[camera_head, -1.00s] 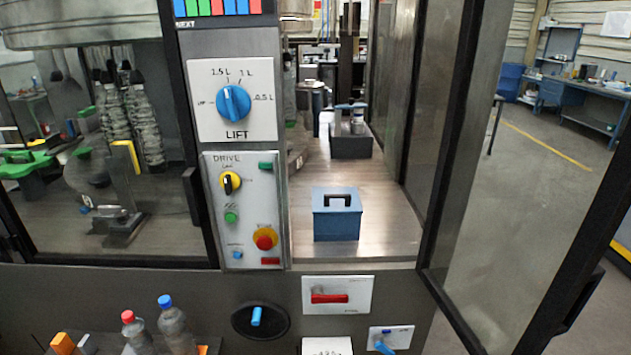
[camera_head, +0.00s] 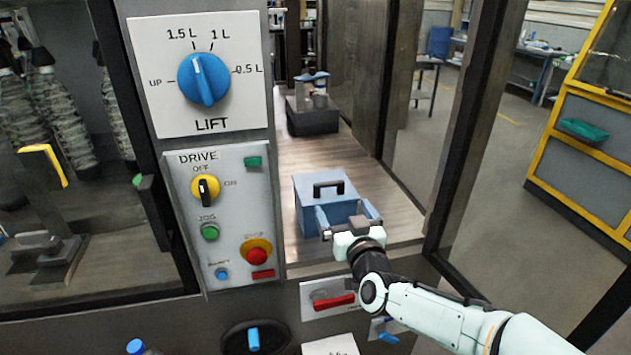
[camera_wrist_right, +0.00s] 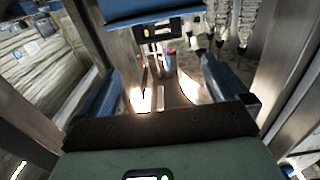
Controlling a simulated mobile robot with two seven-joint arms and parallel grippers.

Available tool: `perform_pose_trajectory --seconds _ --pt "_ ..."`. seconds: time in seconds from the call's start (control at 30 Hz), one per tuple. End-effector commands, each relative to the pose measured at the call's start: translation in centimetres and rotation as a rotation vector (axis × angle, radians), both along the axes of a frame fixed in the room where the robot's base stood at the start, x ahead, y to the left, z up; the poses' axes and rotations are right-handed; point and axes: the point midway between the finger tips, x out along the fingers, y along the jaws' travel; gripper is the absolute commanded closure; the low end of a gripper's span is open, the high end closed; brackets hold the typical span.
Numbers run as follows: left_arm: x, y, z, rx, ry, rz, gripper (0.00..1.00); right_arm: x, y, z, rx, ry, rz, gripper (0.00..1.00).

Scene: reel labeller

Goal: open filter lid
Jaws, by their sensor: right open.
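The filter is a blue box (camera_head: 310,195) with a flat blue lid (camera_head: 305,181) and a black handle (camera_head: 329,188) on top. It stands on the metal shelf inside the open bay, and its lid looks closed. My right gripper (camera_head: 346,212) is open at the front right of the box, its fingers apart and below the handle. I cannot tell whether they touch the box. In the right wrist view, the open fingers (camera_wrist_right: 163,90) have nothing visible between them, and a blue edge of the box (camera_wrist_right: 150,13) shows at the top. My left gripper is not in view.
A control panel (camera_head: 228,235) with knobs and buttons stands left of the bay. A dark block-like fixture (camera_head: 312,118) sits deeper on the shelf. The open glass door's dark frame (camera_head: 462,130) is at the right. A red-handled switch plate (camera_head: 328,298) is below.

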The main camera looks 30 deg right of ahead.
Motion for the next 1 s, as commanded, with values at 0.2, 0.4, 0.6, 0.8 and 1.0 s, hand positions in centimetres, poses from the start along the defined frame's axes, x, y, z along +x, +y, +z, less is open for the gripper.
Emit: perform_pose_trajectory --seconds 0.2,0.4,0.6,0.8,1.0 --pt "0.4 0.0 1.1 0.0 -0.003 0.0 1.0 4.1 -0.9 -0.1 0.002 0.005 0.001 0.0" --pt "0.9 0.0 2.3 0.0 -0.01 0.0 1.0 8.2 -1.9 0.0 0.001 0.005 0.001 0.0" --pt "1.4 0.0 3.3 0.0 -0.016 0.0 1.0 11.1 -2.6 0.0 0.002 0.004 0.001 0.0" --pt "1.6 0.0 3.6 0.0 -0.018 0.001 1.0 12.2 -2.9 -0.1 0.002 0.004 0.001 0.0" --pt "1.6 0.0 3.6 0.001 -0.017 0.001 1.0 12.2 -2.9 -0.2 0.002 0.005 0.002 0.0"
